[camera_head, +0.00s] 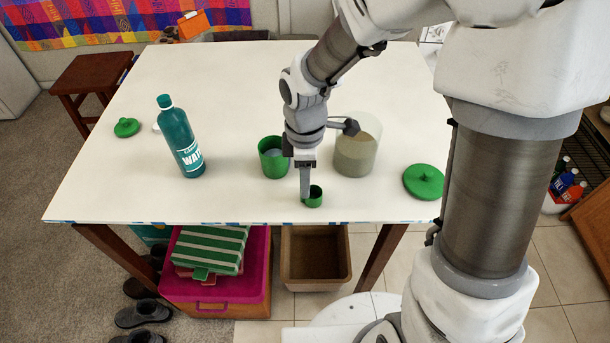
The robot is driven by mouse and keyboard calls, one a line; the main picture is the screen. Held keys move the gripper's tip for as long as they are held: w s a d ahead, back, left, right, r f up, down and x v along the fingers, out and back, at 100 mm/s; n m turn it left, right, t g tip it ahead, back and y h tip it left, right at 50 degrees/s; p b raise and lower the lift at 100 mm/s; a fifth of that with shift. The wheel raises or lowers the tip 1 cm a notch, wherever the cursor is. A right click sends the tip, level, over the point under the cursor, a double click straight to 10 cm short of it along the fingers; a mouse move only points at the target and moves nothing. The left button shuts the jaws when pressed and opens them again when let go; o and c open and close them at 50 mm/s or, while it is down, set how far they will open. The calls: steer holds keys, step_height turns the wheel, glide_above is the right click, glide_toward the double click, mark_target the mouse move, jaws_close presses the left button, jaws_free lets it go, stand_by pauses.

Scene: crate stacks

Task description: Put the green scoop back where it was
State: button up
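The small green scoop (316,200) is near the front edge of the white table. My gripper (305,196) points straight down, and its fingertips are at the scoop's left side. The fingers are seen edge-on, so I cannot tell whether they are open or shut on the scoop. Whether the scoop touches the tabletop is also unclear. A green canister (265,168) stands open behind and left of the scoop. A clear jar with brownish contents (356,155) stands open behind and right of it, partly behind my arm.
A large green lid (423,183) lies at the table's (240,90) right edge. A teal water bottle (180,138) stands left of the canister, with a small green lid (126,128) farther left. Crates, including a pink one (215,292), are below. The table's back left is clear.

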step_height(320, 180, up, 11)
steer(key=shift+r+p, duration=0.1)
steer(key=shift+p, duration=0.55)
steer(key=s+d+r+m+t, duration=0.5)
steer(key=s+d+r+m, duration=0.5)
steer(key=m, duration=0.7)
steer(key=shift+s+d+m+t, duration=0.3)
steer(key=shift+s+d, duration=0.7)
steer(key=shift+s, duration=0.2)
